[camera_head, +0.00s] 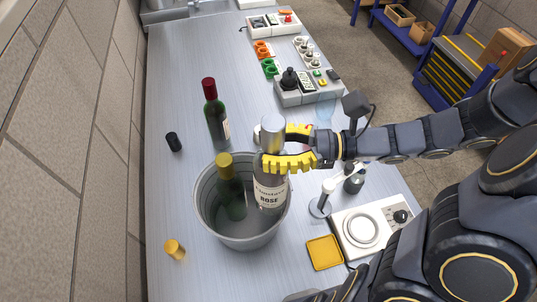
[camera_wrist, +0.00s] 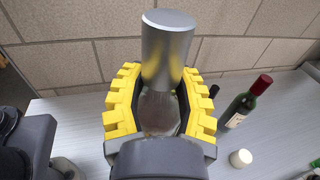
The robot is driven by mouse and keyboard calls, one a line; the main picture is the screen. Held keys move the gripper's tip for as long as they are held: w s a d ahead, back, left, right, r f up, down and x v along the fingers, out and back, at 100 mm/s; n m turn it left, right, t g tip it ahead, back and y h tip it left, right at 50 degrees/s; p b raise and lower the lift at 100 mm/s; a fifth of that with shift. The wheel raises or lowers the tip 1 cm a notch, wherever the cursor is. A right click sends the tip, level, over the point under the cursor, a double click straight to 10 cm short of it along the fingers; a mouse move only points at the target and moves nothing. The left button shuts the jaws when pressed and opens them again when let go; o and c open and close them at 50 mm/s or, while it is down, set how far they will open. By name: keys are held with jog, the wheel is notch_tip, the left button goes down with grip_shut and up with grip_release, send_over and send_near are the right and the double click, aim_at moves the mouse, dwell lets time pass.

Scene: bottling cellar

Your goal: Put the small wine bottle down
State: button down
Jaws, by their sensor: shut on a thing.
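My gripper (camera_head: 275,147) is shut on a wine bottle (camera_head: 269,195) with a silver top and a pale label reading ROSE. It holds the bottle roughly upright by its upper part, with yellow fingers on both sides. The silver top also shows between the fingers in the wrist view (camera_wrist: 167,50). The bottle overlaps the right side of a grey metal bucket (camera_head: 205,215); I cannot tell whether its base is inside or above it. A green bottle with a yellow top (camera_head: 230,195) stands in the bucket. A dark bottle with a red top (camera_head: 216,115) stands on the counter behind.
The metal counter (camera_head: 185,70) has clear room at the back left. A black cap (camera_head: 173,142) and a yellow cork-like piece (camera_head: 174,250) lie left of the bucket. A white device with a round plate (camera_head: 361,230), a yellow square (camera_head: 324,252) and a stemmed holder (camera_head: 321,203) are to the right.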

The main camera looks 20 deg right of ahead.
aim_at(254, 160)
jog(key=shift+w+f, duration=0.3)
jog(key=shift+w, duration=0.05)
jog(key=shift+w+f, duration=0.1)
jog(key=shift+f, duration=1.75)
jog(key=shift+f, duration=0.1)
jog(key=c, duration=0.7)
grip_release()
jog(key=shift+f, duration=0.1)
jog(key=shift+c, duration=0.2)
